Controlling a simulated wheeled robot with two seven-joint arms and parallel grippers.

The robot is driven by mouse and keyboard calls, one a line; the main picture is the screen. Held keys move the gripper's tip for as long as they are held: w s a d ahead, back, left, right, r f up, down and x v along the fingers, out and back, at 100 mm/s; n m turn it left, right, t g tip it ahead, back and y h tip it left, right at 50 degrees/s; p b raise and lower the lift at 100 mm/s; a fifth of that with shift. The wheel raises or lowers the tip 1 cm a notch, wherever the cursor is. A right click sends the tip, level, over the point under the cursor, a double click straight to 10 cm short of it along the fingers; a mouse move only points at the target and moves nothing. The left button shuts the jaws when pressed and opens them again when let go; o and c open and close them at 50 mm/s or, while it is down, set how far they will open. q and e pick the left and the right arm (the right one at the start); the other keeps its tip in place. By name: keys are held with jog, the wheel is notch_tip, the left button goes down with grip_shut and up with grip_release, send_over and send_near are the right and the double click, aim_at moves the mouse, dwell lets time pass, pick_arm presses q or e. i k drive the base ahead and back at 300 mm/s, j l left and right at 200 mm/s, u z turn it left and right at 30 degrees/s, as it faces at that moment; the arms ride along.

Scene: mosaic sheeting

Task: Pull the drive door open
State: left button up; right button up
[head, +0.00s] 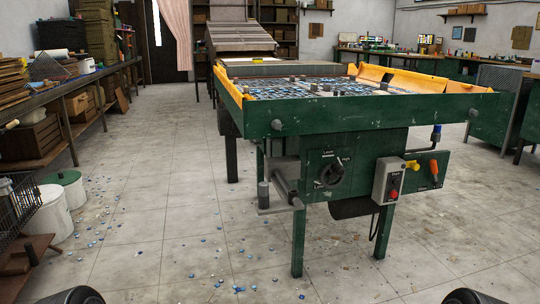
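The green sheeting machine (355,117) stands ahead of me, its front facing me. I cannot tell for certain whether this panel is the drive door; no open door shows. To its right are a grey control box (387,180) with a red button, a yellow knob (411,165) and an orange handle (434,169). Dark rounded parts of my arms show at the bottom edge. Neither gripper is in view.
A grey bracket with a roller (286,184) juts out left of the panel. Machine legs (298,241) and a hanging cable stand below. Blue chips litter the floor. White buckets (52,214) and a workbench (66,95) line the left. The floor before the machine is otherwise open.

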aim_at(274, 146)
jog(key=z, duration=3)
jog(key=k+j+z, duration=0.15)
jog(key=k+j, duration=0.3)
jog(key=j, duration=0.25)
jog(key=k+j, duration=0.3)
jog(key=j, duration=0.2)
jog(key=k+j, duration=0.3)
jog(key=j, duration=0.25)
jog(key=k+j, duration=0.3)
jog(key=j, duration=0.2)
jog(key=k+j, duration=0.3)
jog(key=j, duration=0.25)
jog(key=k+j, duration=0.3)
jog(key=j, duration=0.2)
jog(key=k+j, duration=0.3)
jog(key=j, duration=0.25)
jog(key=k+j, duration=0.3)
jog(key=j, duration=0.2)
